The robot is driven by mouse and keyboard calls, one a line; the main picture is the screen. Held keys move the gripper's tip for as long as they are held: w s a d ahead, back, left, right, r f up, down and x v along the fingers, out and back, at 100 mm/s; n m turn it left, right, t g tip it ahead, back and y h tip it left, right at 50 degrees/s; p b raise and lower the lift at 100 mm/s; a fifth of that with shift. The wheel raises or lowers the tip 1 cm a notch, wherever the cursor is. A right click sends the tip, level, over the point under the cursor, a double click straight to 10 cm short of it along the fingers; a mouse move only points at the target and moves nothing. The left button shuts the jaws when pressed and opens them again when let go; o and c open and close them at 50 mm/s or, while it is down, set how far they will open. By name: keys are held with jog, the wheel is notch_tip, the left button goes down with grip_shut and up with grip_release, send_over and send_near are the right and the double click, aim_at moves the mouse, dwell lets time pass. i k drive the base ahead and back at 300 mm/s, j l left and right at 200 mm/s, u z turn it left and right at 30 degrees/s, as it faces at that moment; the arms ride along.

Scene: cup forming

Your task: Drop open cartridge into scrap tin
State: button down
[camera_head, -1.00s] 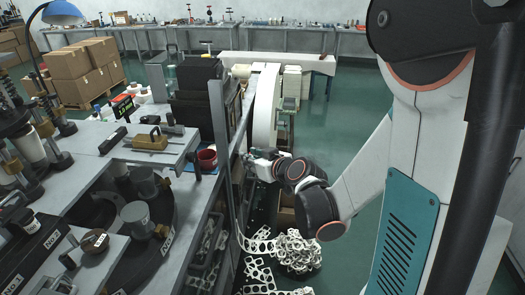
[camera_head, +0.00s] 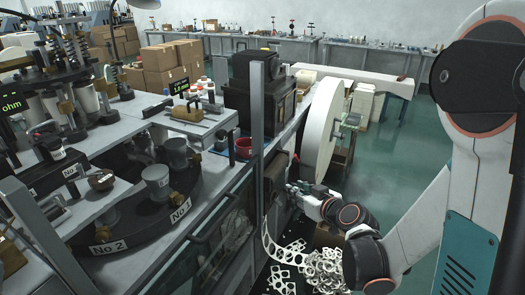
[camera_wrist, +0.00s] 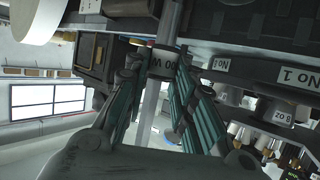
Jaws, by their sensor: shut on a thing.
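My gripper (camera_head: 296,190) is low at the right side of the bench, to the right of and below its top in the head view. In the wrist view its teal-lined fingers (camera_wrist: 165,75) are closed on a dark piece with a white label ending in "W" (camera_wrist: 166,62), which I take to be the cartridge. Most of it is hidden by the fingers, and I cannot make it out in the head view. A small red tin (camera_head: 244,147), likely the scrap tin, stands on the bench top near its right edge, left of and above my gripper. I cannot make it out in the wrist view.
An upright grey post (camera_head: 258,115) stands between the tin and my gripper. A large white roll (camera_head: 322,122) is behind my gripper. Punched white scrap strip (camera_head: 325,268) is heaped below it. A black machine (camera_head: 262,85) sits behind the tin. Green floor lies open at right.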

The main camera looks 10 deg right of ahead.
aim_at(249, 153)
jog(key=l+u, duration=0.2)
jog(key=l, duration=0.55)
jog(key=l+u, duration=0.2)
jog(key=l, duration=0.6)
jog(key=l+u, duration=0.2)
jog(key=l, duration=0.55)
jog(key=k+l+u, duration=0.2)
jog(key=l, duration=0.6)
jog(key=i+l+u, duration=0.2)
jog(key=i+l, duration=0.15)
jog(key=l, duration=0.3)
jog(key=i+l, duration=0.15)
jog(key=l, duration=0.2)
jog(key=i+l+u, duration=0.15)
jog(key=l, duration=0.2)
jog(key=i+l+u, duration=0.1)
jog(key=l, duration=0.25)
jog(key=i+l+u, duration=0.1)
jog(key=l, duration=0.3)
jog(key=i+j, duration=0.3)
jog(key=i, duration=0.2)
